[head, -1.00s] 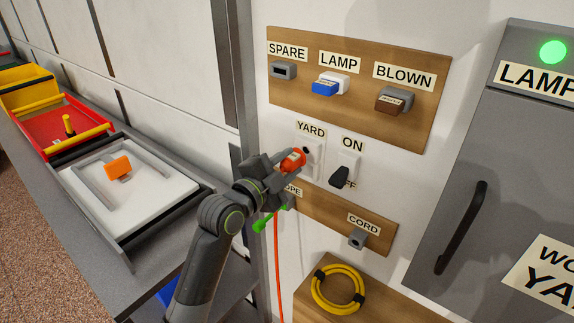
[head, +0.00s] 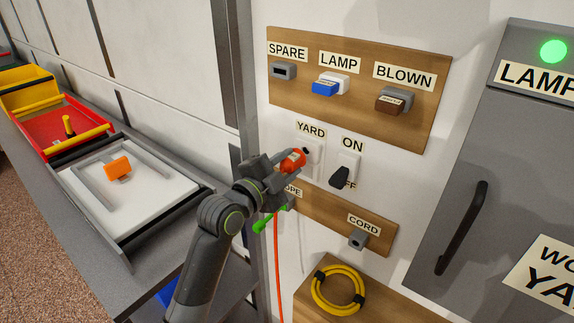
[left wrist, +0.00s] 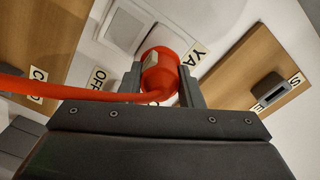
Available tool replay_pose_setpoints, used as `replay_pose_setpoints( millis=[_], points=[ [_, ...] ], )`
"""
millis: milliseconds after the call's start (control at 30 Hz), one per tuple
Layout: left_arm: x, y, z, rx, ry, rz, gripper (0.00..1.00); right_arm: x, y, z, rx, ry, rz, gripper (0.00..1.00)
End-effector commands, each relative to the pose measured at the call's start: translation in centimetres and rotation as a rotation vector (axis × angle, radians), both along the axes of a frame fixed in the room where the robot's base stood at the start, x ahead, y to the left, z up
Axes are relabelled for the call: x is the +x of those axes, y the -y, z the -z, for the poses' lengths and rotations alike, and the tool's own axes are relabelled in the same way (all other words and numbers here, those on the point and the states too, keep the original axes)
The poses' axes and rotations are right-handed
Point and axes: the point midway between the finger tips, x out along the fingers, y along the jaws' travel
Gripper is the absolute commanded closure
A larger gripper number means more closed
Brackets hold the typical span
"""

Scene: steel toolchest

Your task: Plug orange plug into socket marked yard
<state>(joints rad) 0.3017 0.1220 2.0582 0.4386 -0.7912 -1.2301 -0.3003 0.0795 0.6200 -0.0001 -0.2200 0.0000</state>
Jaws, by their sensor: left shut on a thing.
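The orange plug (head: 293,159) is held at the tip of my left gripper (head: 285,164), just in front of the white socket (head: 311,149) under the YARD label (head: 311,130). In the left wrist view the plug (left wrist: 162,75) sits between both fingers, with its orange cord (left wrist: 70,91) running off to the left. The plug covers part of the socket, and I cannot tell whether its front touches the socket. My right gripper is not in view.
A black ON/OFF switch (head: 339,177) sits close right of the socket. Above is a wooden board (head: 425,125) with SPARE, LAMP and BLOWN fittings. Below are a CORD fitting (head: 357,239) and a coiled yellow cable (head: 339,290). A grey bench (head: 60,200) stands at left.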

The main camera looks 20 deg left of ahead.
Motion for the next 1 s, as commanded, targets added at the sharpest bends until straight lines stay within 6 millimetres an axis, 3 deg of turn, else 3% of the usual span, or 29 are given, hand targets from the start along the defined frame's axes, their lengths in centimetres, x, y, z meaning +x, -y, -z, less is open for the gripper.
replay_pose_setpoints(
  millis=[1000],
  points=[
    [1.3,0.5,0.0,-0.001,0.000,0.000,0.94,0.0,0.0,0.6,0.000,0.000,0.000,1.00]
  ],
)
